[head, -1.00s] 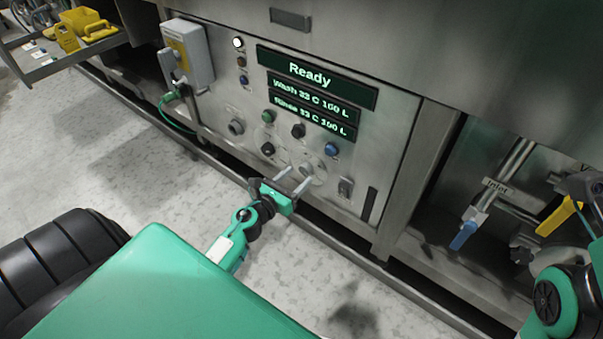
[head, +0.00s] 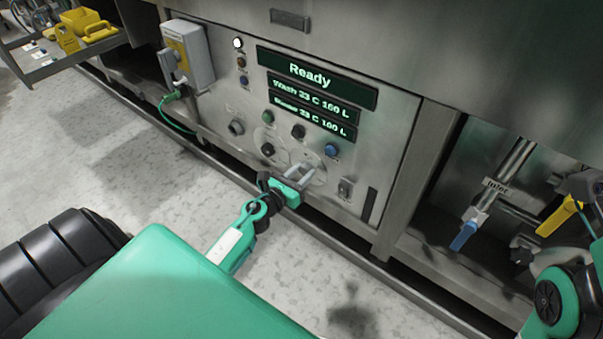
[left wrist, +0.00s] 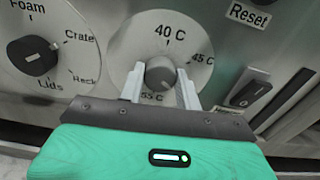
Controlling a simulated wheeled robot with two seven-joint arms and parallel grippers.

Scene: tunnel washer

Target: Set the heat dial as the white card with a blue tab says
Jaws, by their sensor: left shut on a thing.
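The heat dial (left wrist: 160,73) is a round grey knob on a pale disc marked 40 C at the top, 45 C at the right and 55 C at the lower left. In the head view its disc (head: 319,179) sits low on the panel. My left gripper (head: 305,170) is shut on the knob, one finger on each side, as the left wrist view (left wrist: 160,88) shows. I cannot tell where its pointer stands. Small white cards (head: 41,56) lie on the tray at the upper left; their tabs and text are too small to read. My right gripper is not in view.
The display (head: 318,78) reads Ready. A blue-handled valve (head: 463,236) is at the right. The floor in front is clear.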

